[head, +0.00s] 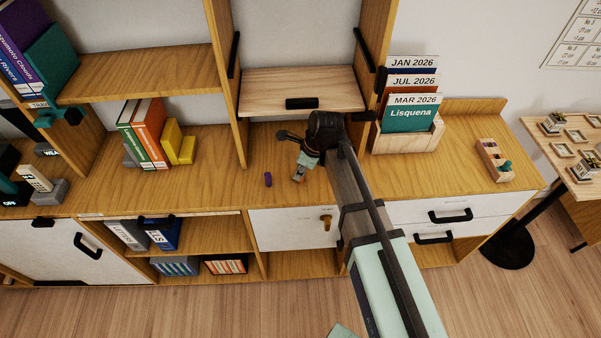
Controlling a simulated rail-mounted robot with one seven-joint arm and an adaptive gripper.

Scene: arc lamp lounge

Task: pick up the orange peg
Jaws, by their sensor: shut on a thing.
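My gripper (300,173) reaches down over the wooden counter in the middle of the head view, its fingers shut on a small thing. A bit of orange-brown shows at the fingertips and looks like the orange peg (297,179); the fingers hide most of it. I cannot tell whether it touches the counter. A purple peg (268,180) stands apart on the counter, just left of my gripper. A wooden peg block (494,161) with a few pegs sits on the counter at the right.
A wooden file holder (405,139) with dated folders stands right of my arm. Books and a yellow bookend (180,146) stand to the left. Behind is a raised wooden flap (301,90) with a black handle. Counter is clear around the purple peg.

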